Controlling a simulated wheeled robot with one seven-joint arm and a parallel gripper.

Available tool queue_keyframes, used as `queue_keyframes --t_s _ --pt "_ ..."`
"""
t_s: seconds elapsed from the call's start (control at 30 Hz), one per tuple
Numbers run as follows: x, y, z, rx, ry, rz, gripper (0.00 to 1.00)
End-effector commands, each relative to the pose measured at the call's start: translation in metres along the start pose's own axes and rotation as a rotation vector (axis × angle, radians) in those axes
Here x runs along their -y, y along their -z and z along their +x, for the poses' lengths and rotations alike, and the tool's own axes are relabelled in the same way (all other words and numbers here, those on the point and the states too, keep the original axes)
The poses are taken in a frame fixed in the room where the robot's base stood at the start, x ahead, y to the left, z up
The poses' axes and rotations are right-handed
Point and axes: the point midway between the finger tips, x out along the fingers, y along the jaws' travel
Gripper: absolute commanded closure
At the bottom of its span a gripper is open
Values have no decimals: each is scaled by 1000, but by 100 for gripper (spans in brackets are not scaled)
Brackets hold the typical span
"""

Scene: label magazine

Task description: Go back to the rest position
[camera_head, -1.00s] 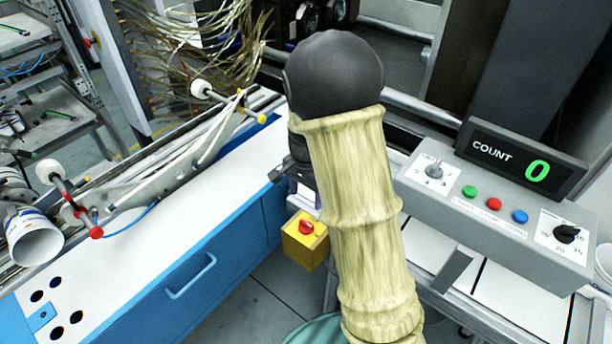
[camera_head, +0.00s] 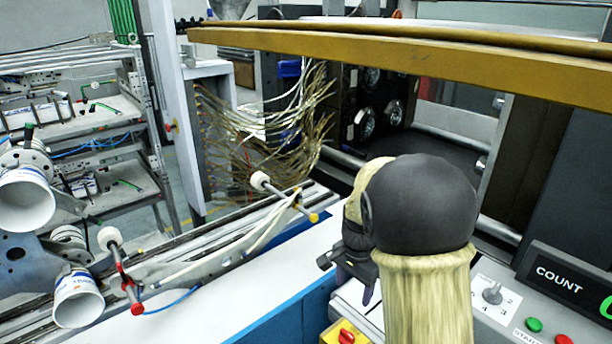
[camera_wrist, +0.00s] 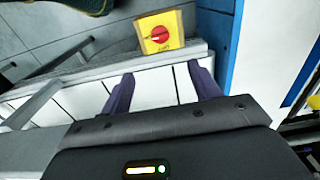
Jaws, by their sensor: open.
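My gripper (camera_wrist: 161,85) shows in the wrist view with its two dark purple fingers spread apart and nothing between them. It points down over a pale panelled surface (camera_wrist: 78,102) beside the machine frame. In the head view my gripper (camera_head: 368,292) is partly hidden behind my own arm, which has a dark rounded joint and a cream sleeve. The fingers show only as a small dark shape left of the arm, above the yellow switch box (camera_head: 345,333).
The yellow box with a red knob also shows in the wrist view (camera_wrist: 160,32). A control panel (camera_head: 490,310) with a COUNT display (camera_head: 560,283) is at the right. A white worktop (camera_head: 215,305) lies left. A yellow beam (camera_head: 400,55) crosses the top. White rolls (camera_head: 78,298) are at far left.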

Motion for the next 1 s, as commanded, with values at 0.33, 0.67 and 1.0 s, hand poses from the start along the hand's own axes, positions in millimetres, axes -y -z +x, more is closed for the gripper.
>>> queue_keyframes --t_s 0.33,0.67,1.0 --pt "-67 -48 -34 -88 84 -503 38" --pt "-116 -88 -44 -208 104 -928 38" --pt "-116 -88 -42 -209 104 -933 38"
